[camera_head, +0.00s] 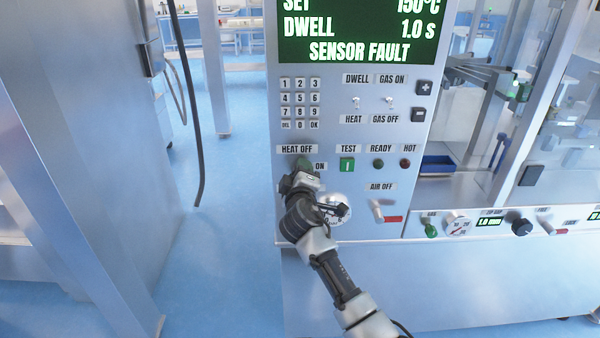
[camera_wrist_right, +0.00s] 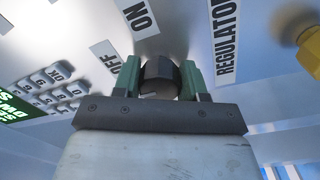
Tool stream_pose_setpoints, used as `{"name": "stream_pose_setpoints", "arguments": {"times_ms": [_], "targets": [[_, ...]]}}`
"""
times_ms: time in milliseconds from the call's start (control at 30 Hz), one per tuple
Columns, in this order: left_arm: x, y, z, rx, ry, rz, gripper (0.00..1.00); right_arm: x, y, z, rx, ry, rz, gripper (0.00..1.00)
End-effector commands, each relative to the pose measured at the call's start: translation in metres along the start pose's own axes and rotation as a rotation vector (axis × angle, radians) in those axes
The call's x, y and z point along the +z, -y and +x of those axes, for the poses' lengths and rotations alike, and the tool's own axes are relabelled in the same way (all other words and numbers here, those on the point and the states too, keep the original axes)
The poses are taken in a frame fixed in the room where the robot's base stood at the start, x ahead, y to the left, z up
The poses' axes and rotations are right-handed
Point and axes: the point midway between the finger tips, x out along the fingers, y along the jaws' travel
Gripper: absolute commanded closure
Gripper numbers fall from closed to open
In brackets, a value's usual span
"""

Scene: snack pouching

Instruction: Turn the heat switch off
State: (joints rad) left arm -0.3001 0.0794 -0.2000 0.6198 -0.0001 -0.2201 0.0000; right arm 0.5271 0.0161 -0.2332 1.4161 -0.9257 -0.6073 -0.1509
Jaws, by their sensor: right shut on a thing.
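The heat switch is a dark rotary knob (camera_wrist_right: 159,77) on the machine's front panel (camera_head: 340,135). In the head view it sits below the "HEAT OFF" label (camera_head: 297,149) and left of the "ON" label (camera_head: 320,166), mostly hidden by my gripper. My right gripper (camera_head: 303,168) is at the panel. In the right wrist view its green-padded fingers (camera_wrist_right: 162,80) are shut on the knob, one on each side. The knob's pointer direction cannot be told. My left gripper is not in view.
A green screen (camera_head: 358,30) reads "SENSOR FAULT". A keypad (camera_head: 299,103), toggle switches (camera_head: 387,101), a green test button (camera_head: 347,164) and an air lever (camera_head: 377,210) share the panel. Floor is clear left of the panel.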

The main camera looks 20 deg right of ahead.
Motion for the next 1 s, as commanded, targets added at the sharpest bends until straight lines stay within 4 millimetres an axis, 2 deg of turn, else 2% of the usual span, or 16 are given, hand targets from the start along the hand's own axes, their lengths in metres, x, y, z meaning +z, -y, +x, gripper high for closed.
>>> {"name": "stream_pose_setpoints", "arguments": {"times_ms": [300, 333, 500, 800, 1000], "targets": [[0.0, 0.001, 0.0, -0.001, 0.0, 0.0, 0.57, -0.001, -0.002, 0.001, 0.005, -0.003, -0.004, 0.82], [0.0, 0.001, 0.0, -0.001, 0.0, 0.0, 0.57, -0.001, -0.002, 0.001, 0.005, -0.003, -0.004, 0.55], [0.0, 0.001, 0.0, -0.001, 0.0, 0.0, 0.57, -0.001, -0.002, 0.0, 0.003, -0.002, -0.003, 0.33], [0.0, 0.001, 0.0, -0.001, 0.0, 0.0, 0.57, 0.0, 0.0, -0.003, 0.001, -0.001, -0.002, 0.33], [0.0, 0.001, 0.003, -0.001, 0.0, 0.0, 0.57, 0.0, 0.001, -0.029, 0.001, -0.002, -0.001, 0.33]]}}
